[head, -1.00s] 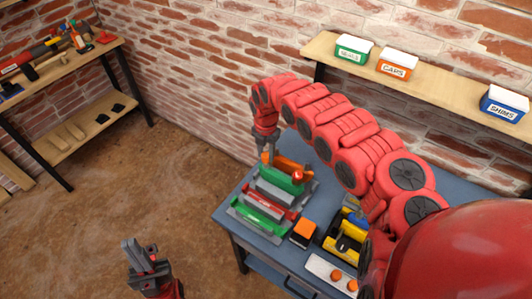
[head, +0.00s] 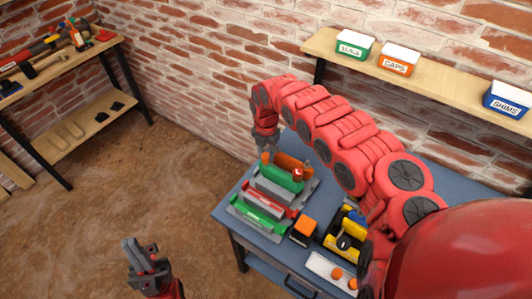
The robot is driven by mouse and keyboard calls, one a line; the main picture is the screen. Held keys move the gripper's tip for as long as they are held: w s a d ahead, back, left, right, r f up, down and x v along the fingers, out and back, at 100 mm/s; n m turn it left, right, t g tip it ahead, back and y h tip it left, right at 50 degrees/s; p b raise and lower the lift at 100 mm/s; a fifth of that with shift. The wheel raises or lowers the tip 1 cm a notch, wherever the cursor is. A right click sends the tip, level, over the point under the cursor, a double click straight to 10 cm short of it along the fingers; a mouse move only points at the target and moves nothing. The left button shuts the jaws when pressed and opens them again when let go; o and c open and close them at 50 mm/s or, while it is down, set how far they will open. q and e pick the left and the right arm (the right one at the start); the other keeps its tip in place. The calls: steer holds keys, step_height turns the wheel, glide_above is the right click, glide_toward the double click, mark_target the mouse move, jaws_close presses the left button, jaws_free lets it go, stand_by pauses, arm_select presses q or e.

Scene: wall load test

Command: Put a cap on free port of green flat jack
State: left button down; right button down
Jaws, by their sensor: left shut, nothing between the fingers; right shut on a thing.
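A rack (head: 236,209) on the blue bench holds several flat jacks in rows. One green flat jack (head: 280,178) is near the back, and another green one (head: 254,217) is at the front. An orange one (head: 292,163) stands behind and a red one (head: 264,197) lies between. My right gripper (head: 266,157) is at the back left of the rack, shut on a small orange piece that looks like a cap. Whether it touches a jack port is too small to tell. Two orange caps (head: 337,273) lie on a white tray (head: 320,266). My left gripper (head: 136,250) is shut and empty over the floor.
An orange-topped dark block (head: 304,229) and a yellow-black device (head: 345,235) stand right of the rack. A wall shelf (head: 440,80) bears green, orange CAPS (head: 398,62) and blue SHIMS (head: 506,101) bins. A tool shelf (head: 60,68) is at left. My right arm crosses above the bench.

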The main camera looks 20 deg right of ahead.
mark_target(266, 155)
steer(key=shift+f, duration=0.35)
steer(key=shift+c, duration=0.6)
jaws_free()
steer(key=shift+r, duration=0.1)
steer(key=shift+r+p, duration=2.75)
steer(key=shift+r, duration=1.3)
steer(key=shift+f, duration=0.1)
